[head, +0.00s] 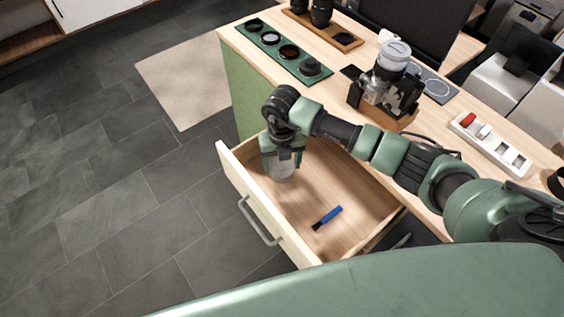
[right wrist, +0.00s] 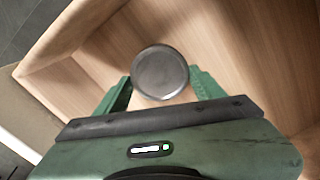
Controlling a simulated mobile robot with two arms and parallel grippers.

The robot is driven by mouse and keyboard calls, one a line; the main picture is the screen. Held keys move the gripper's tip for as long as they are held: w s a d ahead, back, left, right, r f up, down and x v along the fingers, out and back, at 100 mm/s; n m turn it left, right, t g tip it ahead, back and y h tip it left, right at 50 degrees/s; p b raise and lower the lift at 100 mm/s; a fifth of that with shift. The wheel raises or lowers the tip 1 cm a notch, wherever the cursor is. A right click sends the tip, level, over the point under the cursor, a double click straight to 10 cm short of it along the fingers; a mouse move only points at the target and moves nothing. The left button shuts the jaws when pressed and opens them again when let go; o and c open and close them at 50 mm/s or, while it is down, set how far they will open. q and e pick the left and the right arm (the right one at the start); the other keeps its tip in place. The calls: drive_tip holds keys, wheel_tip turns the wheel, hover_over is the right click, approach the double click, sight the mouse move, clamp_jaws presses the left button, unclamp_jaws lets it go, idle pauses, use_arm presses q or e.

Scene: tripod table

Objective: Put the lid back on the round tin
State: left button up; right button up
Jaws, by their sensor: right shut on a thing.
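My right gripper (head: 283,163) reaches down into the open drawer and is shut on a round grey thing (head: 282,173). In the right wrist view the round grey thing (right wrist: 160,71) shows as a smooth disc with a darker rim between the two green fingers of the gripper (right wrist: 160,94). I cannot tell if it is the lid, the tin or both together, nor if its underside touches the drawer floor. No separate tin or lid stands out clearly elsewhere. My left gripper is not in view.
The wooden drawer (head: 350,183) is pulled out and holds a blue-and-black brush-like tool (head: 327,217). Drawer floor is mostly clear.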

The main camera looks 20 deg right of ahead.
drive_tip(key=shift+f, duration=0.1)
idle(0.5)
drive_tip(key=o, duration=1.5)
drive_tip(key=shift+r+p, duration=2.65)
drive_tip(key=shift+r, duration=0.85)
clamp_jaws()
